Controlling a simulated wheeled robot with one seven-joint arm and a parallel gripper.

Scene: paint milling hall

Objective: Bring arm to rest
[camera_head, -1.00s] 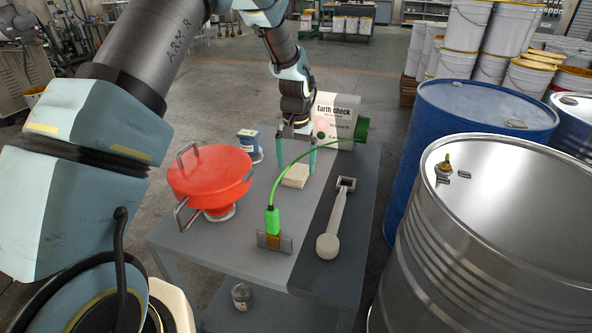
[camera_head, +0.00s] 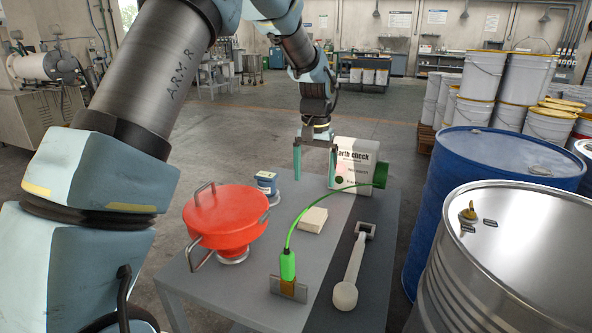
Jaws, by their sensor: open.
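My arm reaches in from the left over a grey table (camera_head: 262,304). My gripper (camera_head: 315,181) points down above the far part of the table. Its two green fingers are apart with nothing between them. The gripper hangs in front of the white "Earth check" box (camera_head: 352,160) and partly covers its left side. A small beige block (camera_head: 313,219) lies on the table below and nearer than the fingers.
Blue (camera_head: 490,165) and steel (camera_head: 515,240) drums stand close on the right.

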